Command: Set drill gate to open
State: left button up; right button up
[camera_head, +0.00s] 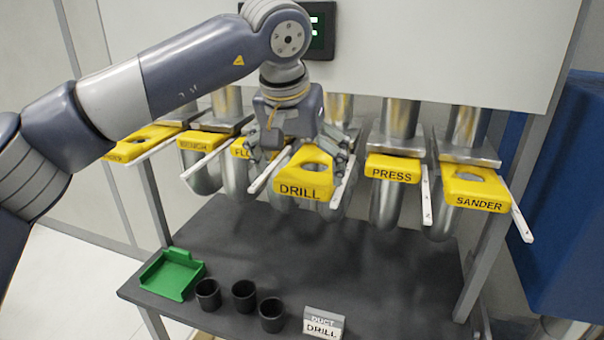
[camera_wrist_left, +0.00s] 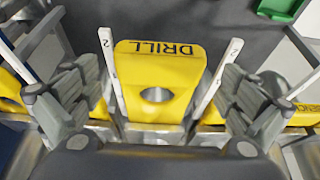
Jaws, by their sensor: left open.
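The yellow drill gate (camera_head: 300,185), lettered DRILL, sticks out toward me from the middle of the duct row, and part of its round hole shows. It also shows in the left wrist view (camera_wrist_left: 160,70), with its hole in full view and a white marked strip on each side. My left gripper (camera_head: 303,160) is over the drill gate from above, its fingers spread to either side. In the left wrist view the open fingers (camera_wrist_left: 158,100) stand apart from the gate's sides, outside the white strips. My right gripper is not in view.
The yellow press gate (camera_head: 393,168) and sander gate (camera_head: 476,190) are to the right; more gates stand close on the left. Below, the dark table holds a green tray (camera_head: 172,274), three black cups (camera_head: 243,296) and a DUCT DRILL sign (camera_head: 323,324).

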pick_arm(q)
jog(key=v, duration=0.9)
jog(key=shift+s+r, duration=0.25)
jog(key=shift+r, duration=0.05)
